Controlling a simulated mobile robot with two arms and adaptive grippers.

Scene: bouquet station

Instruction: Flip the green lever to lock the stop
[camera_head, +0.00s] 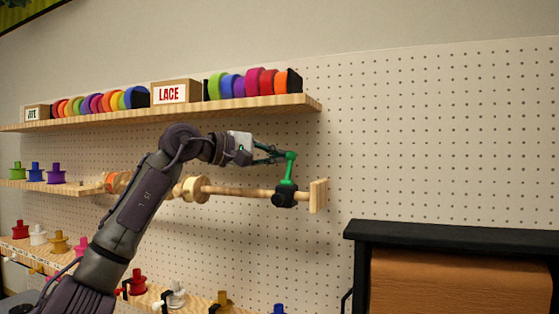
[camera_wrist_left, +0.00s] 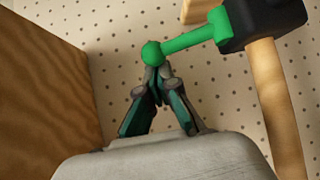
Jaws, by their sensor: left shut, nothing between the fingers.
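The green lever (camera_head: 290,168) stands up from a black stop (camera_head: 285,196) on a horizontal wooden rod (camera_head: 240,191). In the wrist view the lever (camera_wrist_left: 192,39) runs from the black stop (camera_wrist_left: 268,15) to a round green knob at its left end. My left gripper (camera_head: 279,154) is shut and empty, with its fingertips at the lever's knob. In the wrist view the fingertips (camera_wrist_left: 157,72) are right by the knob and overlap it; I cannot tell if they touch. My right gripper is not in view.
The rod ends in a wooden plate (camera_head: 319,195). Above is a shelf (camera_head: 220,108) with ribbon rolls and a LACE box (camera_head: 174,93). Ribbon spools (camera_head: 195,189) sit on the rod behind my arm. A black-framed brown roll unit (camera_head: 455,230) stands at lower right.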

